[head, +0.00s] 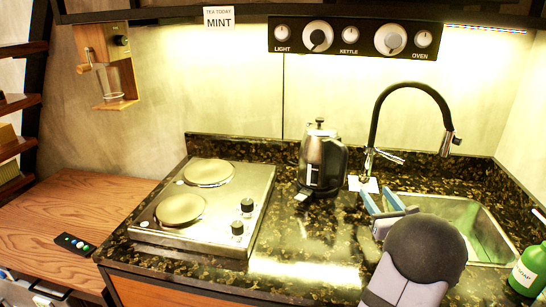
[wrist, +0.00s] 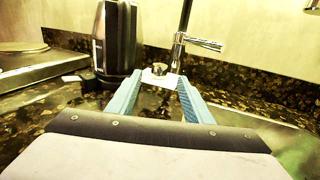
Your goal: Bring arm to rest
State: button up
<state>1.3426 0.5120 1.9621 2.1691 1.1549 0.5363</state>
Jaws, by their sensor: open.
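My gripper (head: 388,203) is over the counter between the kettle and the sink, seen from behind in the head view. In the wrist view my gripper (wrist: 157,100) shows two blue fingers spread apart, with no object between them. My own grey and dark arm link covers the front right of the counter and part of the sink in the head view. Ahead of the fingers, a small metal object on a white square (wrist: 160,77) sits near the faucet base. The kettle (head: 322,160) stands upright to the left of the fingers, apart from them.
A two-plate hob (head: 205,207) is on the left of the dark speckled counter (head: 300,262). The faucet (head: 375,125) arches over the sink (head: 470,222). A green soap bottle (head: 530,270) is at the right edge. A remote (head: 74,244) lies on the wooden surface at left.

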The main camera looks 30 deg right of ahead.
jog(key=w+a+r+n+g+y+p, duration=0.1)
jog(key=w+a+n+y+p, duration=0.25)
jog(key=a, duration=0.65)
jog(key=w+a+n+g+y, duration=0.1)
jog(key=w+a+n+y, duration=0.2)
jog(key=a+n+y, duration=0.5)
jog(key=w+a+r+n+g+y+p, duration=0.1)
jog(key=w+a+n+y+p, duration=0.2)
jog(key=a, duration=0.9)
jog(key=s+a+f+n+g+p, duration=0.1)
jog(key=s+a+f+n+g, duration=0.2)
jog(key=s+a+n+g, duration=0.45)
jog(key=s+a+f+n+g+p, duration=0.25)
jog(key=s+a+n+g, duration=0.25)
jog(key=s+a+n, duration=0.45)
notch_tip(320, 180, down, 15)
jog(key=s+a+n+h+b, duration=0.25)
jog(key=n+h+b, duration=0.35)
jog(key=n+b, duration=0.4)
notch_tip(320, 180, up, 14)
jog(key=w+p, duration=0.1)
jog(key=p, duration=1.3)
jog(key=shift+a, duration=0.15)
